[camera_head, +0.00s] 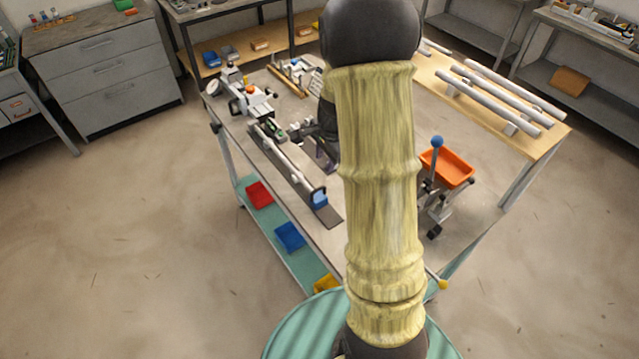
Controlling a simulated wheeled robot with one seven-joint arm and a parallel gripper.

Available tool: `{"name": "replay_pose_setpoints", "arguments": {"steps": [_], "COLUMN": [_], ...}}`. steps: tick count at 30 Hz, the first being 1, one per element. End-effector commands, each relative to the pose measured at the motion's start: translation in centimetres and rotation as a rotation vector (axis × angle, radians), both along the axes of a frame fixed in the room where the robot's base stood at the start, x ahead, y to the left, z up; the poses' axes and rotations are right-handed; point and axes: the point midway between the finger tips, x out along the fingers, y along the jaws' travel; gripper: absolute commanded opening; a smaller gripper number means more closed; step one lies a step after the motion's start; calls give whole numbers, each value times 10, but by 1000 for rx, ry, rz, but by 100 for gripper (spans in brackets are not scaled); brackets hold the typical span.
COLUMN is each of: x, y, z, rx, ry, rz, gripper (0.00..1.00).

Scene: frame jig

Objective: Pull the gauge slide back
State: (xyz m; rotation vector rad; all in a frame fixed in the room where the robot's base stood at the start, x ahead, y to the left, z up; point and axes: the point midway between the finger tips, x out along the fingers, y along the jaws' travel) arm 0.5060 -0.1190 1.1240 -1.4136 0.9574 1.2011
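A long grey rail (291,172) runs along the left side of the workbench (322,237). A small blue piece (319,198) with a light upright frame sits near its front end, and a green part (276,131) near its far end. I cannot tell which of these parts is the gauge slide. My gripper (325,160) is low over the bench, just right of the rail's far half. My arm hides most of it, so its fingers and any contact are unclear.
A blue-knobbed lever (436,142) stands by an orange tray (448,167) at the bench's right. Several pale tubes (500,98) lie on the wooden back-right part. A white and grey machine (240,97) stands at the far left corner. Bins (289,237) sit on the lower shelf.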

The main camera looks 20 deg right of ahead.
Motion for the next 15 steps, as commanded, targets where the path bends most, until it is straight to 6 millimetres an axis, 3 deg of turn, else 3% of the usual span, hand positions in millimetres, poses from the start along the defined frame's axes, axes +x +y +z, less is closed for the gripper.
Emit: {"name": "replay_pose_setpoints", "arguments": {"steps": [15], "x": [15], "y": [3], "z": [-79], "rx": [1], "ry": [3], "rz": [0], "gripper": [33]}}
